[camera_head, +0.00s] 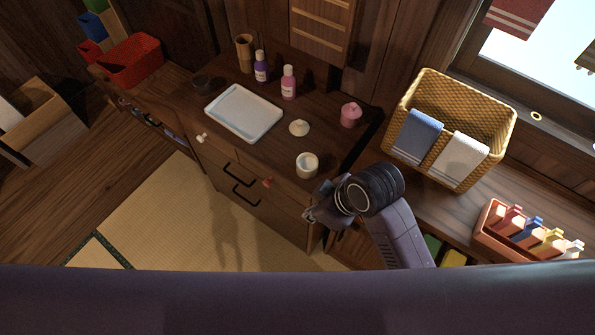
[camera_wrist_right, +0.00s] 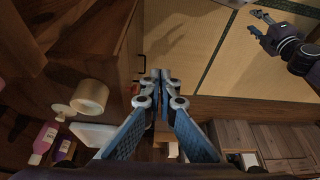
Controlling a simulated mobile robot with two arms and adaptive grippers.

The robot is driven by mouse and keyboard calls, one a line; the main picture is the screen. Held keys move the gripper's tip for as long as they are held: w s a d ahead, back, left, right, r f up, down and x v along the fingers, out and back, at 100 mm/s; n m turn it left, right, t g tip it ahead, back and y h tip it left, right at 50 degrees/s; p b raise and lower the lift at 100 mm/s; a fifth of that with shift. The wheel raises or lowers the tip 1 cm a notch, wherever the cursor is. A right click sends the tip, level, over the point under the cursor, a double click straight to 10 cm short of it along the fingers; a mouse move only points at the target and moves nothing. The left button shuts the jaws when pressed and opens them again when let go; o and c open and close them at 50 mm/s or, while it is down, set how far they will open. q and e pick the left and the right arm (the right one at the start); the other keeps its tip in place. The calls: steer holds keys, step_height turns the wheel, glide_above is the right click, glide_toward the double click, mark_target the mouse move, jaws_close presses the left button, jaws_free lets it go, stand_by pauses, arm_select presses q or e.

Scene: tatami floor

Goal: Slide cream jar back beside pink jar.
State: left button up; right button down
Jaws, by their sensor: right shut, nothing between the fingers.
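The cream jar (camera_head: 307,165) stands upright and open near the front right corner of the dark wooden cabinet top. The pink jar (camera_head: 350,114) stands behind it and to the right, clearly apart. A small pale lid-like piece (camera_head: 299,128) lies behind the cream jar. My right gripper (camera_head: 309,213) is shut and empty in front of the cabinet's corner, apart from the cream jar. In the right wrist view the shut fingers (camera_wrist_right: 161,76) point past the cabinet, with the cream jar (camera_wrist_right: 89,97) to their left. My left gripper (camera_wrist_right: 257,23) shows there over the floor, fingers spread.
A white tray (camera_head: 244,112), a purple bottle (camera_head: 261,67) and a pink bottle (camera_head: 288,83) stand on the cabinet. A wicker basket (camera_head: 505,115) with towels and a tray of bottles (camera_head: 490,216) are to the right. The cabinet top between the two jars looks clear.

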mark_target(307, 166)
steer(key=w+a+r+n+g, duration=0.2)
steer(key=w+a+r+n, duration=0.2)
steer(key=a+n, duration=0.4)
steer(key=w+d+r+n+h, duration=0.3)
steer(key=w+r+n+h, duration=0.15)
steer(key=n, duration=0.45)
steer(key=shift+y, duration=0.25)
steer(key=f, duration=0.3)
steer(key=w+f+p, duration=0.1)
steer(key=f, duration=0.3)
steer(key=w+d+f, duration=0.1)
steer(key=f, duration=0.2)
steer(key=shift+w+d+f, duration=0.1)
steer(key=shift+w+f, duration=0.15)
steer(key=shift+f, duration=0.1)
steer(key=shift+w+d+p, duration=0.3)
steer(key=shift+w+d, duration=0.05)
steer(key=shift+w, duration=0.1)
